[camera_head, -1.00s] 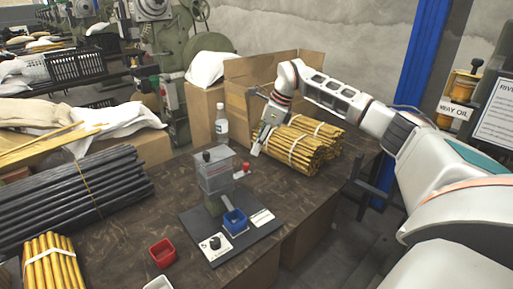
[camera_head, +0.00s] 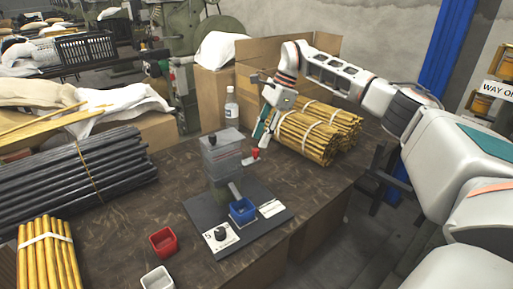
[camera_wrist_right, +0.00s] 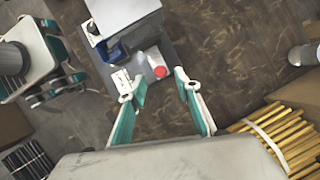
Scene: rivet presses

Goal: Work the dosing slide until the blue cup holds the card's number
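The doser, a grey box-like hopper (camera_head: 222,160) with a black knob on top, stands on a dark base plate (camera_head: 258,228). Its slide ends in a red knob (camera_head: 254,152) on the right side; the knob also shows in the wrist view (camera_wrist_right: 160,72). The blue cup (camera_head: 242,209) sits on the plate under the spout; its contents are not readable. A white card (camera_head: 271,208) lies right of the cup, its number too small to read. My right gripper (camera_head: 262,135) is open and empty beside the red knob; the wrist view shows its fingers (camera_wrist_right: 160,88) spread, the knob beyond them. My left gripper is out of view.
A clear bottle (camera_head: 231,103) stands behind the doser. Bundled yellow rods (camera_head: 312,135) lie close right of my right gripper. Dark rods (camera_head: 75,180) fill the left side.

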